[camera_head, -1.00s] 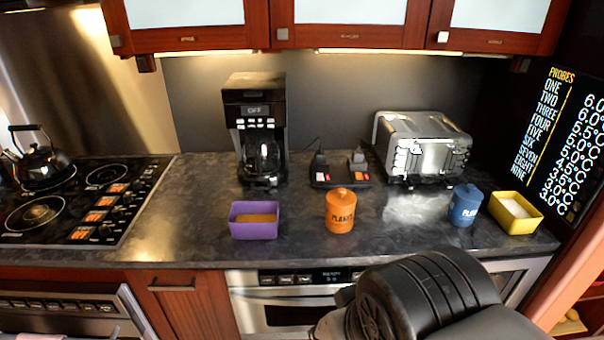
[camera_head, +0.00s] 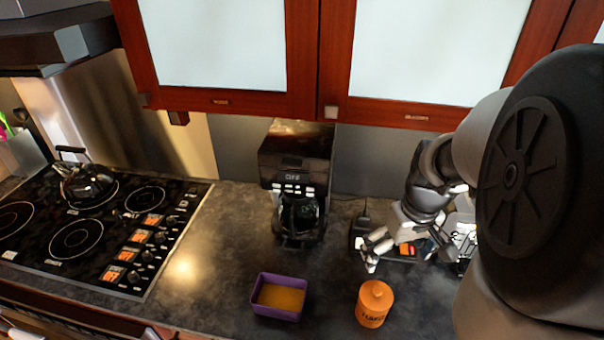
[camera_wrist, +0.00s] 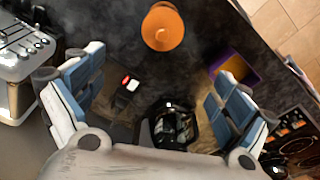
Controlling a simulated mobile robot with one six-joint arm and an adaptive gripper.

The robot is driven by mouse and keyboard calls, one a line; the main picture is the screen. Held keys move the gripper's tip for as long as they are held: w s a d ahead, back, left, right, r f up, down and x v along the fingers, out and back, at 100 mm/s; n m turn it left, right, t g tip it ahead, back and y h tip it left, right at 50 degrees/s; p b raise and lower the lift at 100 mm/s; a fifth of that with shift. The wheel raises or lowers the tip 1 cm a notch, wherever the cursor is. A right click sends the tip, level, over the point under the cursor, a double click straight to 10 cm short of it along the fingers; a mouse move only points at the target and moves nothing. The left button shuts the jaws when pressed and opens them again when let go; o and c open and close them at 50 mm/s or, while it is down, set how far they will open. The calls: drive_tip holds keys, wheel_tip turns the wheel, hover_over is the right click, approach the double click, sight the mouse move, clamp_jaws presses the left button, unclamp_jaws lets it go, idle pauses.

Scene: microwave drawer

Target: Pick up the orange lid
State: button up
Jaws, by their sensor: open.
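The orange lid (camera_head: 376,291) sits on top of an orange canister (camera_head: 372,314) on the dark counter, near its front edge. In the wrist view the lid (camera_wrist: 162,27) shows from above as a round orange disc with a small knob, at the top centre. My gripper (camera_head: 383,250) is above the counter, behind and slightly right of the canister. In the wrist view my gripper (camera_wrist: 150,88) has its two fingers spread wide with nothing between them. The lid lies beyond the fingertips, apart from them.
A purple container (camera_head: 278,297) with orange contents stands left of the canister. A black coffee maker (camera_head: 297,180) stands behind it. A stove (camera_head: 95,235) is at the left. Cabinets (camera_head: 320,60) hang above. A toaster (camera_wrist: 20,58) shows at the wrist view's left.

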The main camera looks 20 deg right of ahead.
drive_tip(key=b, duration=0.3)
hover_over(378, 291)
drive_tip(key=f, duration=1.1)
drive_tip(key=shift+w+d+f, duration=0.25)
drive_tip(key=shift+d+f, duration=0.05)
drive_tip(key=shift+d, duration=0.05)
drive_tip(key=f, duration=0.2)
drive_tip(key=f+b, duration=0.1)
drive_tip(key=f, duration=0.1)
drive_tip(key=shift+s+a+f, duration=0.15)
drive_tip(key=shift+a+f, duration=0.05)
drive_tip(key=shift+f, duration=0.45)
drive_tip(key=shift+r, duration=0.1)
drive_tip(key=shift+c, duration=0.5)
drive_tip(key=c, duration=1.1)
drive_tip(key=shift+c, duration=0.7)
drive_tip(key=shift+s+a, duration=0.1)
drive_tip(key=shift+c, duration=0.3)
